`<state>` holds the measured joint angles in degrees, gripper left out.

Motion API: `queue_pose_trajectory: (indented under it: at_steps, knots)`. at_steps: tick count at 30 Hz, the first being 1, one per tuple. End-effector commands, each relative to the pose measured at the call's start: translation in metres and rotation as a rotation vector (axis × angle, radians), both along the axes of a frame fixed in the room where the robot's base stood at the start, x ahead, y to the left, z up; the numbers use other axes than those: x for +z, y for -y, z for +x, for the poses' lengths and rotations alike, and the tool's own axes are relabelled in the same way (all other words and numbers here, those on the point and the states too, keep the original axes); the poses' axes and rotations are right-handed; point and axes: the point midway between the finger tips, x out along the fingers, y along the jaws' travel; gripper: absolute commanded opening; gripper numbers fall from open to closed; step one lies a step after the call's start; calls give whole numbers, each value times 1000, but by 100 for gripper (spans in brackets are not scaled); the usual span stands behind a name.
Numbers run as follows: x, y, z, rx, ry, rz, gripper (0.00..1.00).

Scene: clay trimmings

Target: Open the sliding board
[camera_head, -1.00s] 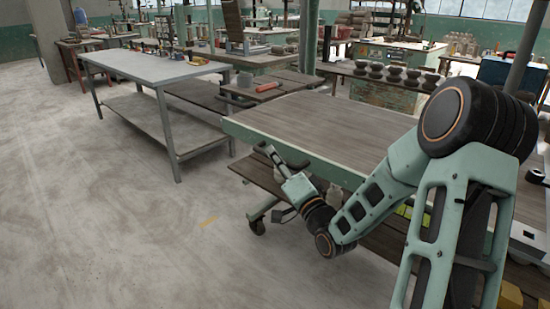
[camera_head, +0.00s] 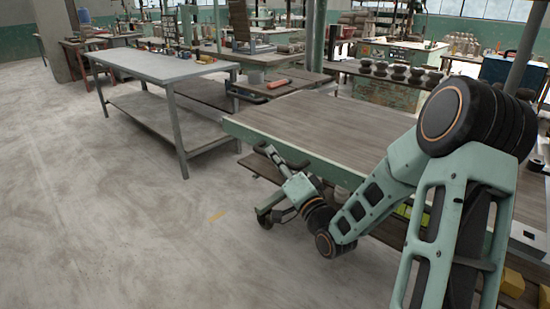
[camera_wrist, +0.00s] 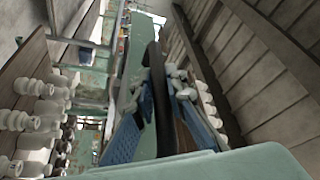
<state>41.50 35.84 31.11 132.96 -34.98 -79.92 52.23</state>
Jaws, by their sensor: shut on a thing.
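The sliding board (camera_head: 330,120) is a broad wooden top with a pale green front edge (camera_head: 275,141). My gripper (camera_head: 272,157) is at that front edge, near the left corner, at a dark handle (camera_head: 262,149). In the wrist view, the blue-padded fingers of my gripper (camera_wrist: 162,90) lie on either side of the dark, curved handle bar (camera_wrist: 157,110), shut on it. The green edge (camera_wrist: 131,65) runs beside it. My arm hides much of the right side of the board and its edge in the head view.
A grey metal table (camera_head: 160,68) stands to the left, with open floor (camera_head: 110,220) in front. Pots (camera_head: 398,73) stand on a bench behind. Yellow blocks (camera_head: 512,283) lie at lower right.

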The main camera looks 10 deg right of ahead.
Motion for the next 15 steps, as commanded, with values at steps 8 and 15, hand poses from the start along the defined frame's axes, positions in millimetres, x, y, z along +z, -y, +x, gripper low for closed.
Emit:
queue_pose_trajectory:
  at_steps: [8,15]
  knots:
    - [-1,1,0,-1,-2,0,30]
    - [0,1,0,-1,-1,0,30]
